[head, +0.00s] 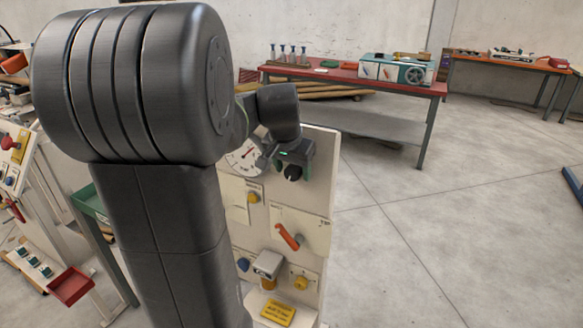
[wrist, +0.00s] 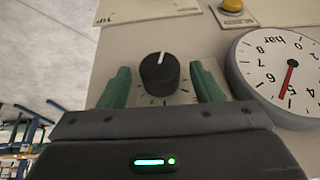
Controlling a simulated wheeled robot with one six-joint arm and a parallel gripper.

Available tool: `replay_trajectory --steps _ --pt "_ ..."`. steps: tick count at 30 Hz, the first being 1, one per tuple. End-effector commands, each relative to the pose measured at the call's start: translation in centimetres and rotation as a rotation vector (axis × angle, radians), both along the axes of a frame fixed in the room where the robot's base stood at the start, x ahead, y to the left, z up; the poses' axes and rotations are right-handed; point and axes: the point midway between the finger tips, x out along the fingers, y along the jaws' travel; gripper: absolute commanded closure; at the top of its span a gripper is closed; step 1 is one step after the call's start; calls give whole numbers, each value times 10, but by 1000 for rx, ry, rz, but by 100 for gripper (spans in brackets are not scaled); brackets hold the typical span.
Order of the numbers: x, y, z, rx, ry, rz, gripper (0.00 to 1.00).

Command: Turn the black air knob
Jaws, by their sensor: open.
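The black air knob (wrist: 160,73) is round with a white pointer line and sits on a pale dial plate on the panel. In the wrist view my gripper (wrist: 160,87) is open, with one green finger on each side of the knob and a gap to it on both sides. In the head view my gripper (head: 291,160) is at the upper part of the panel, and a dark knob (head: 293,172) shows at it. The gauge (wrist: 285,78), marked bar with a red needle, is right of the gripper in the wrist view.
The panel (head: 317,165) also carries a yellow button (head: 253,197), an orange-red lever (head: 288,237), a blue knob (head: 243,264) and a yellow knob (head: 301,283). A red-topped workbench (head: 345,76) stands behind.

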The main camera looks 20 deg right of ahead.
Motion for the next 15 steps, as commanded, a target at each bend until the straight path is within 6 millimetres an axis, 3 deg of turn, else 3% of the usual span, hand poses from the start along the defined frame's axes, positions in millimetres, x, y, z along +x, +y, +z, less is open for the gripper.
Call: replay_trajectory --steps 8,15 --pt "1 -1 -2 0 -1 0 41" --pt "1 0 -1 0 -1 0 84"
